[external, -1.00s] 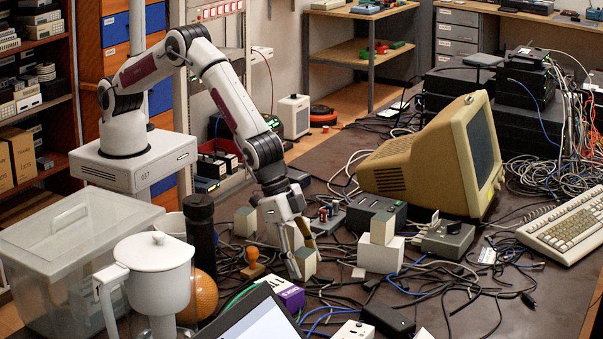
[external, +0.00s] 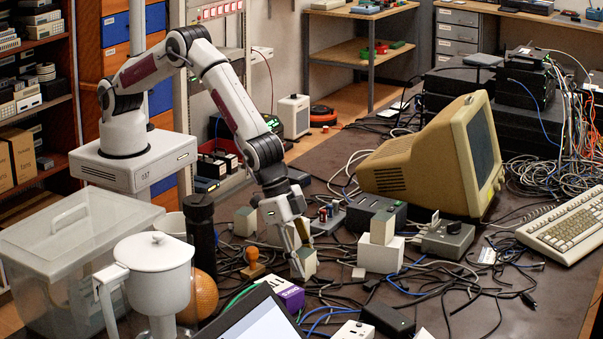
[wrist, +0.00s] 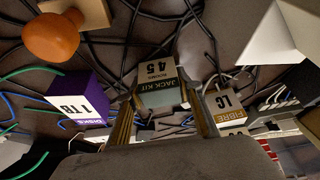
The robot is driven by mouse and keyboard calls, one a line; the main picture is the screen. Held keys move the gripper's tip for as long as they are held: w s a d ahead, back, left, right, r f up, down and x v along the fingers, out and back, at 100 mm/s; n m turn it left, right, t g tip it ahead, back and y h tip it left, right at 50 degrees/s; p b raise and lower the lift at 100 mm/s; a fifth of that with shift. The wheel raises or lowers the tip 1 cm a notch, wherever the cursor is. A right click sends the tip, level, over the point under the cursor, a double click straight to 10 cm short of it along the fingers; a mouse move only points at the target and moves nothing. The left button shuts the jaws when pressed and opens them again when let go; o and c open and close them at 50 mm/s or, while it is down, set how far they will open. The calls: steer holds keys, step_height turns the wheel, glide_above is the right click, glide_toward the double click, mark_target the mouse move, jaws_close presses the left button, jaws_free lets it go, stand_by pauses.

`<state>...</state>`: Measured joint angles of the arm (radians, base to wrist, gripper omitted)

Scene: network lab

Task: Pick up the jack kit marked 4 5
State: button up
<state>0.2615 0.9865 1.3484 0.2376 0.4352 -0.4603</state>
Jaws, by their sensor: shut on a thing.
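The jack kit (external: 308,262) is a small pale box among the cables on the dark table. In the wrist view the jack kit (wrist: 160,82) shows its tan label with 4 5 and the words JACK KIT. My gripper (external: 302,264) points down at it, and its fingers are shut on the box, one on each side. In the wrist view the fingers of my gripper (wrist: 163,115) flank the kit. I cannot tell whether the kit is clear of the table.
In the wrist view, a purple box marked 1 TB (wrist: 85,100) and an orange-knobbed stamp (wrist: 52,36) lie left, a box marked FIBRE LC (wrist: 226,105) right. A white block (external: 381,254) stands right of my gripper. Loose cables cover much of the table.

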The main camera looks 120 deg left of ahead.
mark_target(303, 253)
steer(key=shift+r, duration=0.1)
steer(key=shift+r, duration=4.9)
